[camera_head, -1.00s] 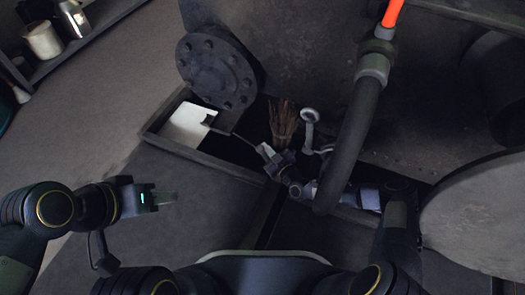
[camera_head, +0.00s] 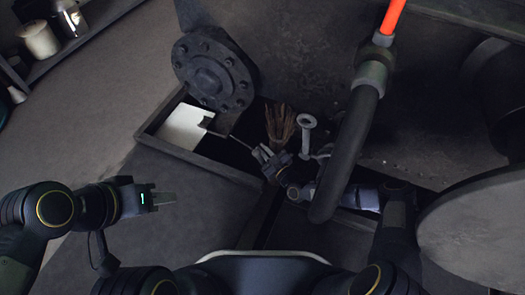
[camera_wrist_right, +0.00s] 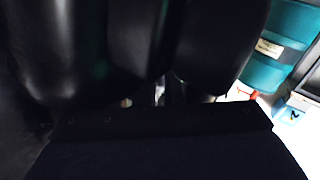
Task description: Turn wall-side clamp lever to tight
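I cannot make out for certain which part is the wall-side clamp lever. A pale rod with a round end (camera_head: 306,132) stands upright in the head view, just right of a bristle brush (camera_head: 280,122). My right gripper (camera_head: 262,153) is low in front of the brush and left of the rod. Its two pale fingers look slightly apart, with nothing clearly between them. The right wrist view is mostly dark shapes.
A dark bolted flange (camera_head: 212,72) stands above an open tray (camera_head: 190,155) holding a white sheet (camera_head: 184,127). A thick curved pipe (camera_head: 346,155) hangs close right of my right gripper. A round disc (camera_head: 475,225) is at the right. The left floor is clear.

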